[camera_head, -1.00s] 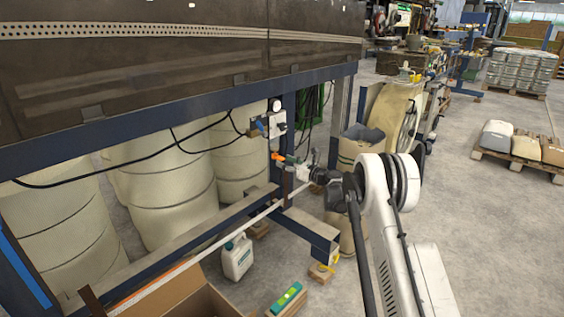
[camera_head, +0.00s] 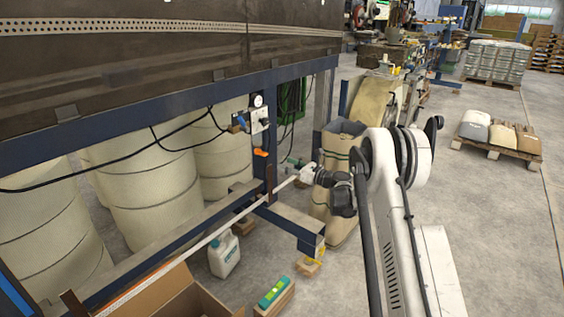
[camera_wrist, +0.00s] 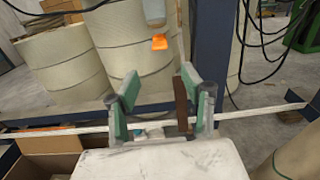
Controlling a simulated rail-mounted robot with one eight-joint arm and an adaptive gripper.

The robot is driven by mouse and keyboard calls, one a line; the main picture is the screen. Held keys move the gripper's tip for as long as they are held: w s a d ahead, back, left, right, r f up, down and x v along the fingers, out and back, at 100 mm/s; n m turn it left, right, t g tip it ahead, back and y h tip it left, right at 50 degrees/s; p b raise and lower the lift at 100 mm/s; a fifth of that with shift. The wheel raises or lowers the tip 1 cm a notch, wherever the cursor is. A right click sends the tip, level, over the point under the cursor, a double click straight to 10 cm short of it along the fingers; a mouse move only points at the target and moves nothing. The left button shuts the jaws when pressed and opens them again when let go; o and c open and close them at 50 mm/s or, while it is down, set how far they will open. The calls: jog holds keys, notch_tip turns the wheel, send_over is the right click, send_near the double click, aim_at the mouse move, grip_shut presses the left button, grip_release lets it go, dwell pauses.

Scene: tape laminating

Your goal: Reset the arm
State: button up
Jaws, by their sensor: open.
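My gripper (camera_head: 291,163) is at the end of my arm, low in front of the blue frame, with empty space around it in the head view. In the wrist view my gripper (camera_wrist: 162,84) shows two green-padded fingers spread wide, with nothing held. A brown upright strip (camera_wrist: 181,103) shows between the fingers, near the right one; I cannot tell its distance from them. An orange-tipped part (camera_wrist: 159,42) hangs beyond the fingers, apart from them; it also shows in the head view (camera_head: 261,152), left of my gripper. A long white strip (camera_head: 215,236) runs along the low rail.
Cream barrels (camera_head: 150,185) stand behind the blue frame (camera_head: 160,105). A cardboard box (camera_head: 165,290), white jug (camera_head: 224,255) and a green item (camera_head: 272,292) on a block are below. A brown bin (camera_head: 330,185) is behind my arm.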

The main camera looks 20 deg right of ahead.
jog(key=s+a+r+n+g+h, duration=0.25)
jog(key=s+a+r+n, duration=0.4)
jog(key=s+r, duration=0.45)
jog(key=s+a+r+n+g+h, duration=0.25)
jog(key=s+a+r+n, duration=0.4)
jog(key=s, duration=0.65)
jog(key=s+d+f+n+g+h, duration=0.1)
jog(key=s+d+f+n+h, duration=0.15)
jog(key=s+n, duration=1)
jog(key=s+d+f+n+g+h, duration=0.1)
jog(key=s+d+n+h, duration=0.2)
jog(key=s, duration=1.9)
notch_tip(320, 180, up, 14)
jog(key=p, duration=1.3)
jog(key=shift+s+p, duration=0.15)
jog(key=shift+p, duration=0.25)
